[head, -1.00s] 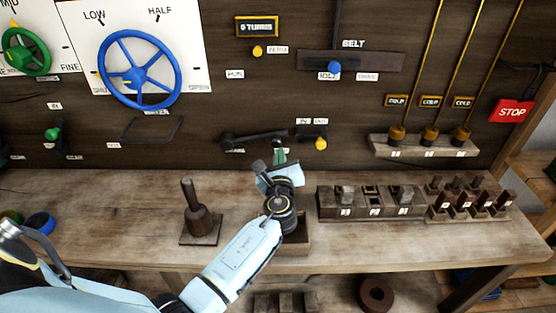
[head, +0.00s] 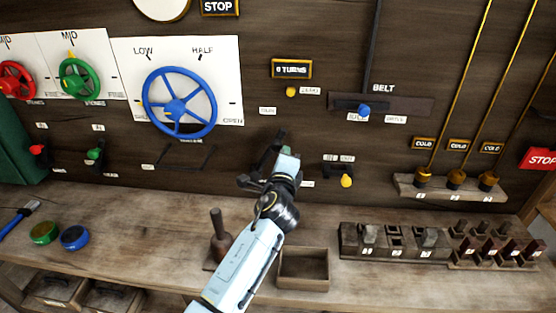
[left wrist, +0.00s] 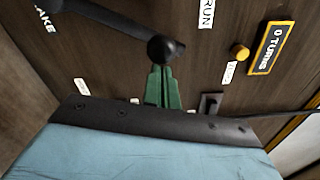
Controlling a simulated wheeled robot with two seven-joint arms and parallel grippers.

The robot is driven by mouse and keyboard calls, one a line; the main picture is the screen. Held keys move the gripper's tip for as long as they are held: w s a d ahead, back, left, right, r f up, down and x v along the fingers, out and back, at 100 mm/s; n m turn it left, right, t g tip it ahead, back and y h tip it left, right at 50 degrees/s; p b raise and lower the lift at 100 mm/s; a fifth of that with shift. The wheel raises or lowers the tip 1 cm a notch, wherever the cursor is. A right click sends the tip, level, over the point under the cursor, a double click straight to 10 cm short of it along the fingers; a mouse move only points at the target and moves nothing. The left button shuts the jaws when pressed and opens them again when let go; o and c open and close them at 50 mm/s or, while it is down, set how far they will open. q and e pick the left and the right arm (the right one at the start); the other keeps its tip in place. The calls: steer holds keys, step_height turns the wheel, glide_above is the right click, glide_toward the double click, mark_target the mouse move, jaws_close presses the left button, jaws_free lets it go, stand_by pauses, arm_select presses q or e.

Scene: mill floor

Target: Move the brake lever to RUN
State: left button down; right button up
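The brake lever (head: 268,153) is a dark arm on the wall panel, slanting up and right from its pivot. In the left wrist view the lever (left wrist: 118,22) ends in a round black knob (left wrist: 166,48). My left gripper (head: 287,152) is at the lever's upper end. Its green fingers (left wrist: 163,88) lie close together with their tips at the knob, seemingly touching it; the knob hides the very tips. The RUN label (head: 267,110) is on the panel above the lever's end, and also shows in the left wrist view (left wrist: 207,12). My right gripper is out of view.
A blue handwheel (head: 180,103) is left of the lever. A yellow knob (head: 346,181) sits close to its right. Below, the bench holds an open wooden box (head: 303,287), a dark post (head: 217,240) and a rack of blocks (head: 392,262).

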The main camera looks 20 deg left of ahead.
arm_select(q)
steer(key=shift+s+a+r+n+p, duration=0.25)
steer(key=shift+a+r+n+p, duration=0.25)
steer(key=shift+a+n, duration=0.4)
steer(key=shift+a+r, duration=0.1)
steer(key=shift+a, duration=0.05)
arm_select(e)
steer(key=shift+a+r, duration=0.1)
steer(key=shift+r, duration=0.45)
arm_select(q)
steer(key=shift+a, duration=0.1)
steer(key=shift+s, duration=0.1)
